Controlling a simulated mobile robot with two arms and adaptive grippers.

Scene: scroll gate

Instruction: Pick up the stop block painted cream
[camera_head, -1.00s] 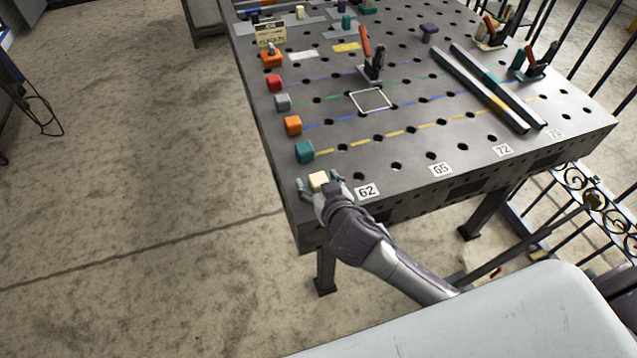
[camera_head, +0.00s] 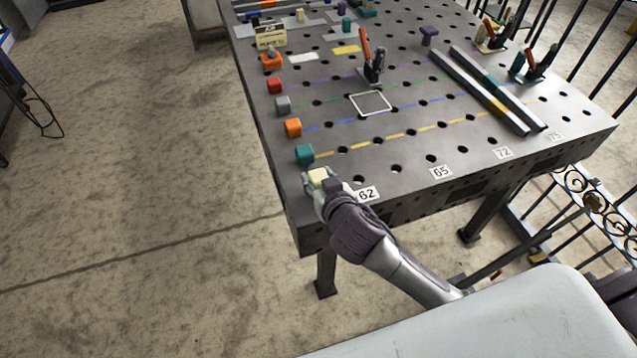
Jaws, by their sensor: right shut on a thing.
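The cream stop block (camera_head: 318,175) is at the near left corner of the dark perforated table (camera_head: 400,180). My right gripper (camera_head: 319,181) is shut on it, with a finger on either side. The fingers and hand hide the block's lower part, so I cannot tell whether it touches the table top. My left gripper is not in view.
A teal block (camera_head: 305,154) stands just behind the cream one. Orange (camera_head: 293,127), grey (camera_head: 283,104) and red (camera_head: 274,85) blocks line the left edge farther back. A toggle clamp (camera_head: 372,66) and two long rails (camera_head: 485,90) stand farther off.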

